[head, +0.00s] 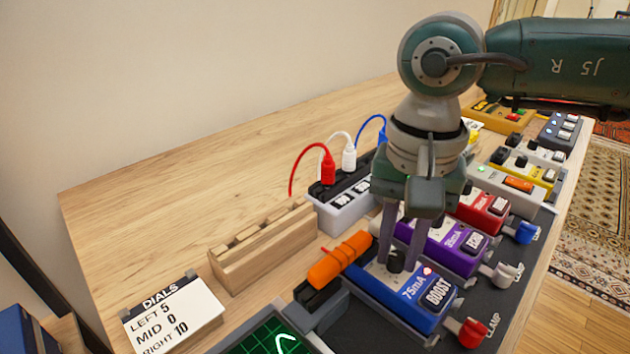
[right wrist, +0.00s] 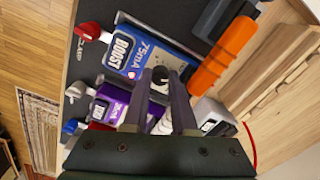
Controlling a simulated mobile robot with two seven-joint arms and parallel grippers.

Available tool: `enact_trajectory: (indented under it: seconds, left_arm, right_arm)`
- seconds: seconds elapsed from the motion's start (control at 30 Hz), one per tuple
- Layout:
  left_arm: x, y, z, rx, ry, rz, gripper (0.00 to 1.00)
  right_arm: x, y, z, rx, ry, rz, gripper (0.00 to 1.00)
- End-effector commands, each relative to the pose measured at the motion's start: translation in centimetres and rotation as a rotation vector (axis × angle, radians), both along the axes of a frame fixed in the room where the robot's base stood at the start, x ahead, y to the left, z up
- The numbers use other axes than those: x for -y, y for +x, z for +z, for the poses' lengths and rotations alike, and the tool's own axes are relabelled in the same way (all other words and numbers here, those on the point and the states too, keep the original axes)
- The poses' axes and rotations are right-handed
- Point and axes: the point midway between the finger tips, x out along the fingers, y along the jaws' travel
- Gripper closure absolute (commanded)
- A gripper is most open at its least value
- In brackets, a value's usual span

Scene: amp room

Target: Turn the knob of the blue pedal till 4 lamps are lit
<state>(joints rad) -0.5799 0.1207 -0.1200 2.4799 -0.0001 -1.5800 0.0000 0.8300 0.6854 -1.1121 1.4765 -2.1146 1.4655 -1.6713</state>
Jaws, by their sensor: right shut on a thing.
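The blue pedal (head: 411,305), marked 75mA BOOST, sits near the front of the dark board. It also shows in the right wrist view (right wrist: 162,48). Its dark knob (head: 396,261) stands between the fingertips of my right gripper (head: 398,257), which points down and is shut on it. In the right wrist view the knob (right wrist: 160,74) shows between the two fingers. A small reddish lamp (head: 427,271) shows on the pedal's top; how many lamps are lit I cannot tell. My left gripper is not in view.
A purple pedal (head: 440,243) and a red pedal (head: 483,212) stand behind the blue one. An orange cylinder (head: 339,261) lies close on its left. A red clamp knob (head: 472,332) stands at its front right. A DIALS card (head: 172,316) lies left; the table's back left is clear.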

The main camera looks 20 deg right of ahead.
Motion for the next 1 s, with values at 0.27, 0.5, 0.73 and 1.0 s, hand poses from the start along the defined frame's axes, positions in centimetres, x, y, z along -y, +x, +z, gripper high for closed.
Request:
enact_trajectory:
  seconds: [0.27,0.5,0.73,1.0]
  left_arm:
    - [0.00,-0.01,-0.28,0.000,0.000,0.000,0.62]
    - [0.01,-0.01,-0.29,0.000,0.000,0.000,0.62]
    - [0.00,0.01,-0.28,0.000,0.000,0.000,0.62]
    - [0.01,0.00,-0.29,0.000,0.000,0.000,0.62]
  right_arm:
    - [0.01,0.02,0.04,0.001,-0.001,-0.087,1.00]
    - [-0.01,0.02,0.08,0.000,0.000,-0.102,1.00]
    - [-0.01,0.03,0.08,0.001,0.001,-0.100,0.74]
    - [-0.01,0.01,0.05,0.000,0.000,-0.100,0.62]
